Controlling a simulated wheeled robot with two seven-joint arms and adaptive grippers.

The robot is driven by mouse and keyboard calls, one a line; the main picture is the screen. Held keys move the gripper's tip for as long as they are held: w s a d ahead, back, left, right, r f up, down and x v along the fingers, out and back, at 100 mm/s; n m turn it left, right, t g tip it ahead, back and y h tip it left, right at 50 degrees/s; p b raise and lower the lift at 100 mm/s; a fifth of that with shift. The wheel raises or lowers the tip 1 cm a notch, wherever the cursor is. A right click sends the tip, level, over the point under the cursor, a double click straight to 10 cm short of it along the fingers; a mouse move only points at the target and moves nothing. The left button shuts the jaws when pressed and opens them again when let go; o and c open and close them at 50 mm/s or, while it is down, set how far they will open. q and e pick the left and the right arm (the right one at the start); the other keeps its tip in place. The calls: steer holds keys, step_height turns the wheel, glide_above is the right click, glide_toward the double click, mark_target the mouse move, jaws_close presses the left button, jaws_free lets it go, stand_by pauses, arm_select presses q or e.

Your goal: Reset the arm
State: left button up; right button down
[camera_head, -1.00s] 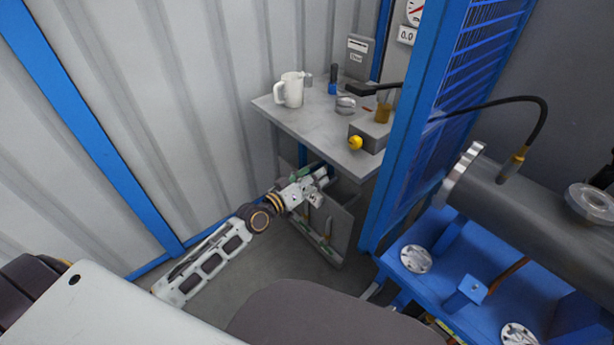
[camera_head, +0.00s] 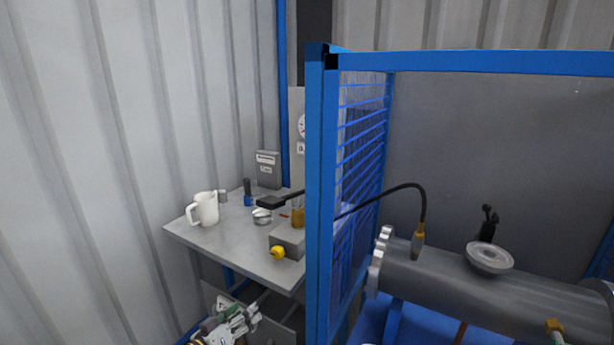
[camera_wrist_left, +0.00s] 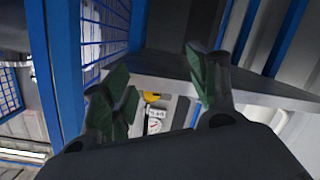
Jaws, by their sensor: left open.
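My left gripper (camera_head: 243,312) shows at the bottom of the head view, below the front of the grey table (camera_head: 225,243). In the left wrist view my left gripper (camera_wrist_left: 160,95) has its two green-padded fingers spread apart with nothing between them. The table's edge and a yellow knob (camera_wrist_left: 151,97) show beyond the fingers. Most of my left arm is below the head view's lower edge. My right gripper is in neither view.
A grey flanged cylinder (camera_head: 460,280) lies at the right.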

arm_select(q)
steer(key=s+a+f+m+g+y, duration=0.1)
steer(key=s+a+f+g+y, duration=0.2)
steer(key=f, duration=0.5)
steer(key=s+a+f+m+g+y, duration=0.1)
steer(key=s+a+f+g+y, duration=0.15)
steer(key=s+f, duration=0.4)
steer(key=s+a+f+m+g+y, duration=0.1)
steer(key=s+a+f+g+y, duration=0.15)
steer(key=f, duration=0.75)
steer(key=s+d+f+g, duration=0.1)
steer(key=s+d+f, duration=0.1)
steer(key=s, duration=0.3)
steer(key=s+d+f+g, duration=0.1)
steer(key=s+d+f, duration=0.1)
steer(key=s+f, duration=0.2)
steer(key=s+d+f+g+h+p, duration=0.1)
steer(key=s+d+f+g, duration=0.1)
steer(key=s+f, duration=0.2)
steer(key=s, duration=0.3)
steer(key=shift+s+d+n, duration=0.35)
steer(key=shift+n, duration=0.05)
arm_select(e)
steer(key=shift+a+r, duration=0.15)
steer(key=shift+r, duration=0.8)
